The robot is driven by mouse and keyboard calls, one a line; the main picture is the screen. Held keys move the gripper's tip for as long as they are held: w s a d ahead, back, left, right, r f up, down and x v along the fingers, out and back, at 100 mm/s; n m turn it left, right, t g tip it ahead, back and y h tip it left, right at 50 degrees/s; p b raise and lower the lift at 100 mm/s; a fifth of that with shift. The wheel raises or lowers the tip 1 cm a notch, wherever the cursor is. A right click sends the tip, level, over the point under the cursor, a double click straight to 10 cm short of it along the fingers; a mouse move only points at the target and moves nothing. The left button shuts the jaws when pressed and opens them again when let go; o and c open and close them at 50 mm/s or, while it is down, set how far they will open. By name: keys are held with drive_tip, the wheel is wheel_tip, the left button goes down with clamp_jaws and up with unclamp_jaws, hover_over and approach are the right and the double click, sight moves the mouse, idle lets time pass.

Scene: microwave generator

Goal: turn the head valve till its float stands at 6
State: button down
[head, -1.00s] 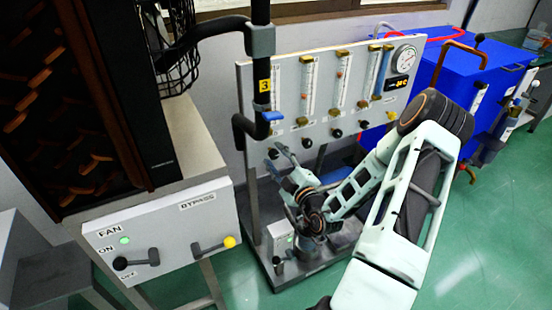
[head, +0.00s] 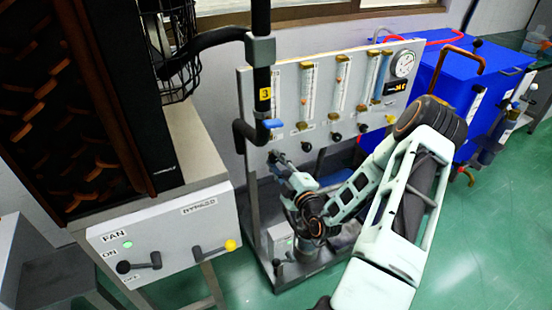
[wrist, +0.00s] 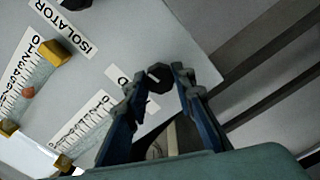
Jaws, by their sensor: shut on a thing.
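My gripper (wrist: 160,82) is shut on a small dark faceted knob (wrist: 159,78), with a blue-grey finger on each side of it. In the head view my gripper (head: 276,158) is at the lower left of the upright panel (head: 322,128), at the leftmost knob of the row. The label by the held knob is mostly covered by a finger, so its name cannot be read. A scale (wrist: 88,122) runs beside that knob's column; no float shows there. An orange float (wrist: 27,92) shows in the neighbouring column, by the knob marked ISOLATOR (wrist: 75,3).
A black pipe (head: 262,90) with a blue handle (head: 272,124) stands before the panel's left side. A grey box (head: 160,235) with FAN and BYPASS levers is at the left. Blue cabinets (head: 450,85) stand at the right. Green floor is open at the lower right.

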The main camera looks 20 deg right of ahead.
drive_tip(key=n+p, duration=0.3)
drive_tip(key=shift+r+n, duration=0.15)
drive_tip(key=shift+n, duration=0.15)
drive_tip(key=n+p, duration=0.2)
drive_tip(key=n, duration=0.1)
drive_tip(key=shift+n, duration=0.3)
drive_tip(key=n+p, duration=0.1)
drive_tip(key=n, duration=0.2)
drive_tip(key=shift+n+p, duration=0.3)
drive_tip(key=shift+p, duration=0.1)
drive_tip(key=shift+f+n+p, duration=0.2)
drive_tip(key=shift+n+p, duration=0.4)
drive_tip(key=shift+n, duration=1.3)
drive_tip(key=c, duration=1.6)
unclamp_jaws()
